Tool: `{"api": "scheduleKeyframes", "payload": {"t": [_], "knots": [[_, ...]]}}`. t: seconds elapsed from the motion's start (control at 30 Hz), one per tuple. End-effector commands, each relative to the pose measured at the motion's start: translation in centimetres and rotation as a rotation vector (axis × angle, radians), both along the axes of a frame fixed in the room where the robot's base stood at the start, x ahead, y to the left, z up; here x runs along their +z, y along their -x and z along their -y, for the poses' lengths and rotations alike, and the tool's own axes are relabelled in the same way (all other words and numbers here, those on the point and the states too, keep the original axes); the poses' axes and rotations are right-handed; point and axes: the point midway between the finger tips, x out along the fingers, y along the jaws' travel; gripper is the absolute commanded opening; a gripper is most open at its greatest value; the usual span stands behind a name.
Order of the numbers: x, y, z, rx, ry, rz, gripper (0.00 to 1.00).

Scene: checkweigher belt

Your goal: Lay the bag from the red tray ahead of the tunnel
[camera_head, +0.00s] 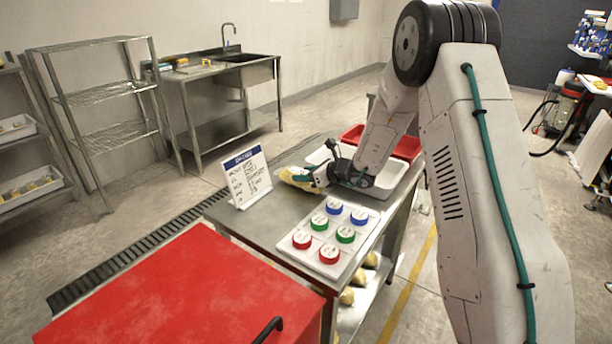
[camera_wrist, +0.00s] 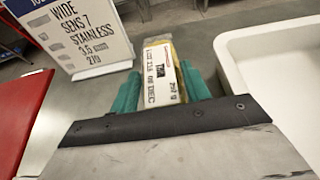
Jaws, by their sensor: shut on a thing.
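My gripper (camera_head: 318,178) reaches over the steel table. In the wrist view its green fingers (camera_wrist: 160,90) are shut on a yellow bag with a white printed label (camera_wrist: 161,75). In the head view the bag (camera_head: 292,176) shows as a yellowish bundle by the gripper's tip, left of the trays. It looks held just above the tabletop, but I cannot tell if it touches. A red tray (camera_head: 407,147) stands at the table's back, partly hidden by my arm. I cannot make out a tunnel or belt.
A printed sign (camera_head: 248,176) stands close left of the bag. A white tray (camera_head: 392,182) is to the right, partly behind my arm. A white panel with red, green and blue round pieces (camera_head: 330,237) lies in front. A red flat top (camera_head: 180,295) fills the near left.

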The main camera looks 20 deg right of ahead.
Motion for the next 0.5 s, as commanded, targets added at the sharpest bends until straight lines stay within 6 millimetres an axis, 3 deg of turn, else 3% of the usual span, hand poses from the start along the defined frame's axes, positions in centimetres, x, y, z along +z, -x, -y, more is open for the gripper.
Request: {"api": "scheduleKeyframes", "payload": {"t": [0.37,0.4,0.47,0.5], "knots": [[-0.65,-0.03,0.00,0.000,-0.001,0.003,0.17],[-0.67,-0.02,0.01,0.000,0.000,0.002,0.55],[-0.64,-0.02,0.01,0.000,0.000,0.002,0.69],[-0.64,-0.02,0.00,0.000,0.000,0.002,0.69]]}}
